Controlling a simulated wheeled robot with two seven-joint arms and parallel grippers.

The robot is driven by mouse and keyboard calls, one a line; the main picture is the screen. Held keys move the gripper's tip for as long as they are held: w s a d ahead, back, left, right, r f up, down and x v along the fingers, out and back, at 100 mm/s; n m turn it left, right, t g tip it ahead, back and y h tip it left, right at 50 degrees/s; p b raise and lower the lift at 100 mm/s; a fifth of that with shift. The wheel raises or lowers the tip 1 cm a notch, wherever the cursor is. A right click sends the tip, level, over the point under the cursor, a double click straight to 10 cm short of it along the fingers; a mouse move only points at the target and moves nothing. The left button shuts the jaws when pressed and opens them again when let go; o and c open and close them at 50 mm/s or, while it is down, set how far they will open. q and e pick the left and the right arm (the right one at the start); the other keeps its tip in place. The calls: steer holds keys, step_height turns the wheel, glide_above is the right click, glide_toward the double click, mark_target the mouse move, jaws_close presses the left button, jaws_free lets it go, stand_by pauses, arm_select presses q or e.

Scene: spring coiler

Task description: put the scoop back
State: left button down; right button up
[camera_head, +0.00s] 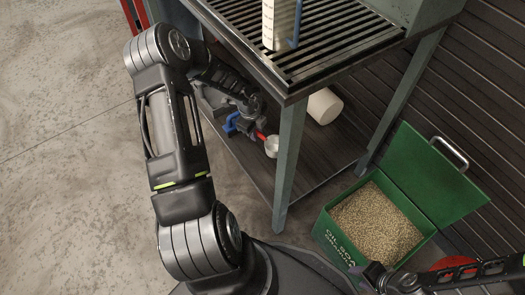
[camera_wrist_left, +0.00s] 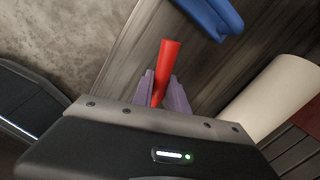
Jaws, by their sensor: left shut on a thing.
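The scoop has a red handle (camera_head: 261,135) and a pale metallic bowl (camera_head: 271,147). It is low under the bench, at the lower shelf. My left gripper (camera_head: 254,126) reaches under the bench top and is shut on the red handle. In the left wrist view the handle (camera_wrist_left: 167,62) stands out between the two purple fingertips (camera_wrist_left: 161,88); the bowl is hidden there. I cannot tell whether the scoop touches the shelf. My right gripper (camera_head: 367,277) is at the lower right, by the front of the green box; its finger opening is unclear.
A green box (camera_head: 333,241) of tan granules stands open on the floor, lid raised. A white cylinder (camera_head: 325,106) lies on the lower shelf (camera_head: 305,160). A blue object (camera_head: 231,122) is close beside my left gripper. The bench leg (camera_head: 288,165) and slatted top (camera_head: 330,40) hem in my left arm.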

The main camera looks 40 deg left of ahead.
arm_select(q)
step_height(320, 180, down, 2)
steer(key=shift+f, duration=0.15)
arm_select(e)
steer(key=shift+w+f, duration=0.15)
steer(key=shift+f, duration=0.4)
